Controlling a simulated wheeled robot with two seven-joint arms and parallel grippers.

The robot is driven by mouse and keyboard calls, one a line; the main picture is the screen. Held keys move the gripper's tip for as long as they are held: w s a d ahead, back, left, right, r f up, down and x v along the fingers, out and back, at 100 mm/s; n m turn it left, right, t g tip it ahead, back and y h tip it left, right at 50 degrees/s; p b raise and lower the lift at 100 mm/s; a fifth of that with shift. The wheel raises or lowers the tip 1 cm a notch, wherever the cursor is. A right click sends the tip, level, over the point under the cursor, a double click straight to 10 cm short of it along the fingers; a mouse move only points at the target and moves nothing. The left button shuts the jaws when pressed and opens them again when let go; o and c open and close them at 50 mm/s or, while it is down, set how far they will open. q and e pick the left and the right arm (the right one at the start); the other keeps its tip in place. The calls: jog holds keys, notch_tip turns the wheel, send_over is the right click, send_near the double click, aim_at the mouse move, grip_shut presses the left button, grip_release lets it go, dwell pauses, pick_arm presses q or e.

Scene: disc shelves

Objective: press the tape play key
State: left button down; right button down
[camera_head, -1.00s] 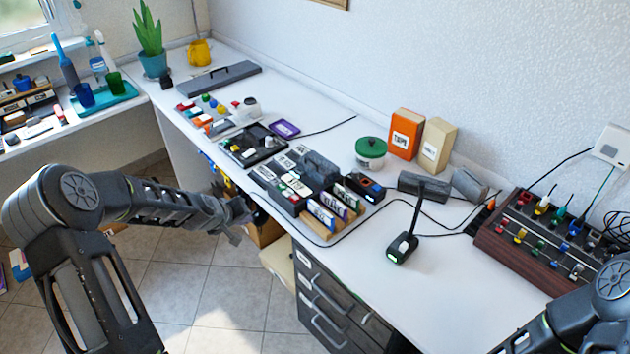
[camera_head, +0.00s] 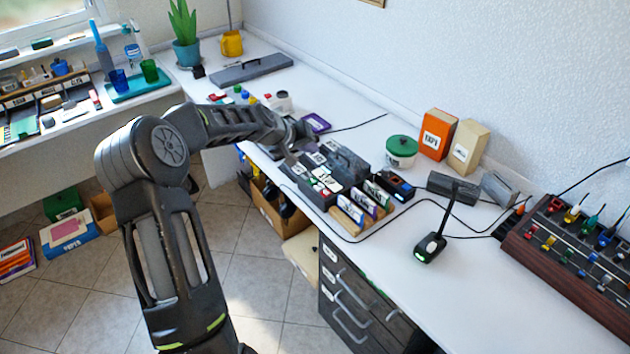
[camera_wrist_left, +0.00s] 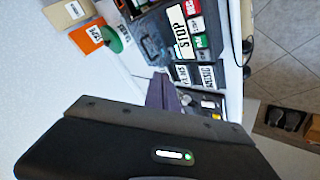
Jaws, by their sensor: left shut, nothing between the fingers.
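The tape deck (camera_head: 347,163), a dark box with several pale-labelled keys on its front, sits on the long white desk. I cannot read which one is the play key. My left gripper (camera_head: 291,158) is shut and empty, by the deck's left end. My right gripper is out of view.
Coloured boxed tapes (camera_head: 359,207) stand at the deck's front right. A small black stand device (camera_head: 430,247), a green-lidded tub (camera_head: 401,151) and a mixer panel (camera_head: 575,253) are further right. The desk's front right is clear. Drawers (camera_head: 350,302) stand below.

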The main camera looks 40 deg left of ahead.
pick_arm(q)
jog(key=shift+f, duration=0.1)
jog(key=b, duration=0.4)
send_over(310, 183)
notch_tip(310, 183, down, 8)
jog(key=shift+w+r, duration=0.1)
jog(key=shift+r, duration=0.15)
jog(key=shift+f+b, duration=0.4)
jog(key=shift+f, duration=0.2)
dwell(1.3)
jog(key=shift+f+b, duration=0.35)
jog(key=shift+b, duration=0.3)
jog(key=shift+f+b, duration=0.45)
jog(key=shift+b, duration=0.1)
dwell(0.5)
dwell(0.3)
jog(key=shift+r+p, duration=0.3)
jog(key=shift+r, duration=0.55)
jog(key=shift+r, duration=0.1)
